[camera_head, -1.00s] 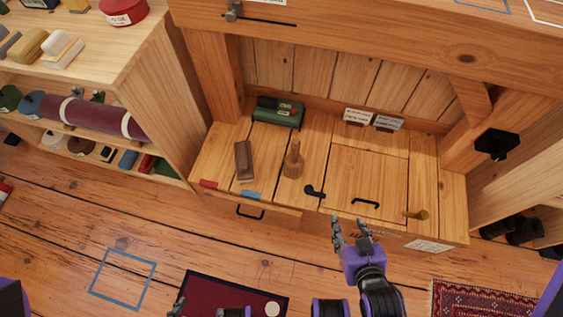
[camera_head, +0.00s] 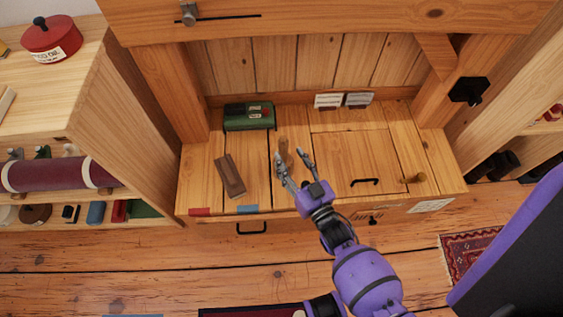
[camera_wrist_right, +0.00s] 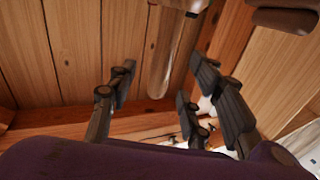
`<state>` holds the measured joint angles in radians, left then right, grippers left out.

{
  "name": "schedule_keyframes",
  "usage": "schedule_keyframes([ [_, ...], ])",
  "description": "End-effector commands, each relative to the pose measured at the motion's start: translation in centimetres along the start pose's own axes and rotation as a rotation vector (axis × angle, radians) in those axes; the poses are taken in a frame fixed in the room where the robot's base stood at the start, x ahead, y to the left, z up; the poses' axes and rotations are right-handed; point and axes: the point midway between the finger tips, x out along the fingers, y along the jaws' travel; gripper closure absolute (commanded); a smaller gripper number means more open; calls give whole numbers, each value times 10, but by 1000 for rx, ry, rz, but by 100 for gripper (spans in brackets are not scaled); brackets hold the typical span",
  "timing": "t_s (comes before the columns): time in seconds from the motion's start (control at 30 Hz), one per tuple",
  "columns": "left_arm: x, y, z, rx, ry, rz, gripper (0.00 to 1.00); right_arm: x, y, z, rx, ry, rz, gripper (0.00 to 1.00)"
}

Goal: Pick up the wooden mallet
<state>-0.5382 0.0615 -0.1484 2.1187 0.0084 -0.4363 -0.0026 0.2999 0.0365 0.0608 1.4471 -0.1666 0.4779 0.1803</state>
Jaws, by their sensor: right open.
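The wooden mallet (camera_head: 284,147) stands on the low wooden bench, with its pale handle pointing up. Its lower part is mostly hidden behind my right gripper in the head view. My right gripper (camera_head: 292,158) is open, with its fingers spread close to the mallet on the near side. In the right wrist view, a pale wooden cylinder, which looks like the mallet's handle (camera_wrist_right: 174,50), lies between and beyond the open fingers (camera_wrist_right: 170,88). I cannot tell whether any finger touches it. My left gripper is out of view.
A dark brown wooden block (camera_head: 229,175) lies left of the mallet on the bench (camera_head: 330,122).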

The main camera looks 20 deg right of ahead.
Motion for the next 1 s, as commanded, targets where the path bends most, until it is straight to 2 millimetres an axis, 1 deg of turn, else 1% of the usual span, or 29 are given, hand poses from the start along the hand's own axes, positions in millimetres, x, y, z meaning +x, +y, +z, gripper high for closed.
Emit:
schedule_keyframes([
  [0.2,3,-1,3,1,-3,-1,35,33,-1,-4,1,0,-1,54],
  [0.3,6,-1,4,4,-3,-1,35,44,-1,-2,0,-1,0,54],
  [0.4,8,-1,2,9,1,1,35,50,0,-3,0,-2,0,54],
  [0.6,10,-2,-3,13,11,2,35,50,0,-3,0,-2,0,54],
  [0.63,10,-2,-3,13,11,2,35,50,0,-3,0,-2,0,56],
  [0.9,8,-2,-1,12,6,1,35,50,-1,-3,0,-2,0,91],
  [0.97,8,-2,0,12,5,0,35,50,-1,-3,0,-2,0,99],
  [1.0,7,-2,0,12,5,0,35,50,-1,-5,0,2,0,100],
])
